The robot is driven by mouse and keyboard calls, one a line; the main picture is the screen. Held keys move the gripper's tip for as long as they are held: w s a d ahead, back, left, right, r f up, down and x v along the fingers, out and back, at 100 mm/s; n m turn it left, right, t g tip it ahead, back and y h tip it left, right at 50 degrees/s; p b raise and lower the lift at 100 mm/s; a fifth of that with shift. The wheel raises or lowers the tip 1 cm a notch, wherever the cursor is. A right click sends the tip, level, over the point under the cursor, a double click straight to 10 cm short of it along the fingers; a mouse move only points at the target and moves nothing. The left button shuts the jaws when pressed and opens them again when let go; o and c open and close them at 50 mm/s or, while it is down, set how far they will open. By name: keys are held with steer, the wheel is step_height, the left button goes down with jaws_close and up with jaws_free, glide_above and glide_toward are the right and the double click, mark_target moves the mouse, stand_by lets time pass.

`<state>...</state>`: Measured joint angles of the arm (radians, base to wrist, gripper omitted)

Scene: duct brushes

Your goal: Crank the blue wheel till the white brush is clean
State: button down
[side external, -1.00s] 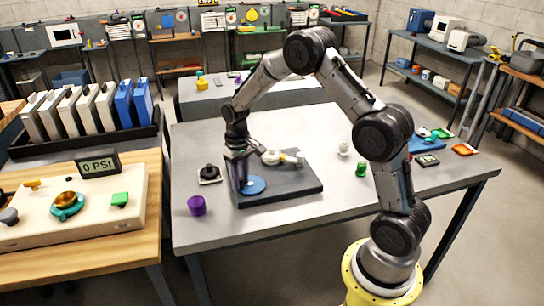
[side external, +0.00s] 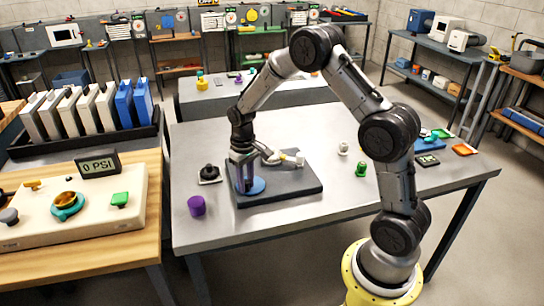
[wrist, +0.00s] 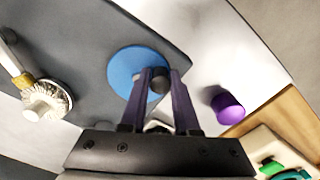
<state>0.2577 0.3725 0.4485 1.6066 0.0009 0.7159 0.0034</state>
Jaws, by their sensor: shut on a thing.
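The blue wheel (side external: 258,187) lies flat on a dark grey base plate (side external: 290,191) on the table. It also shows in the wrist view (wrist: 122,68), with a dark crank knob (wrist: 159,86) near its rim. My gripper (side external: 245,189) points down at the wheel. Its purple fingers (wrist: 158,80) are shut on the knob. The white brush (side external: 292,158) is at the back of the plate, right of the wheel. In the wrist view the brush head (wrist: 46,101) shows whitish with greyish bristles. I cannot tell how dirty they are.
A purple cup (side external: 196,206) stands left of the plate, and a black knob on a small base (side external: 209,174) is behind it. A green piece (side external: 361,170) and a white one (side external: 343,149) stand to the right. The table's front is clear.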

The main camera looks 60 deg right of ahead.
mark_target(259, 188)
steer(key=shift+s+d, duration=0.35)
steer(key=shift+s, duration=0.2)
steer(key=shift+d, duration=0.1)
steer(key=shift+s+d+r, duration=0.1)
steer(key=shift+s+d, duration=0.25)
steer(key=shift+s, duration=0.1)
steer(key=shift+s+d, duration=0.3)
steer(key=shift+d, duration=0.25)
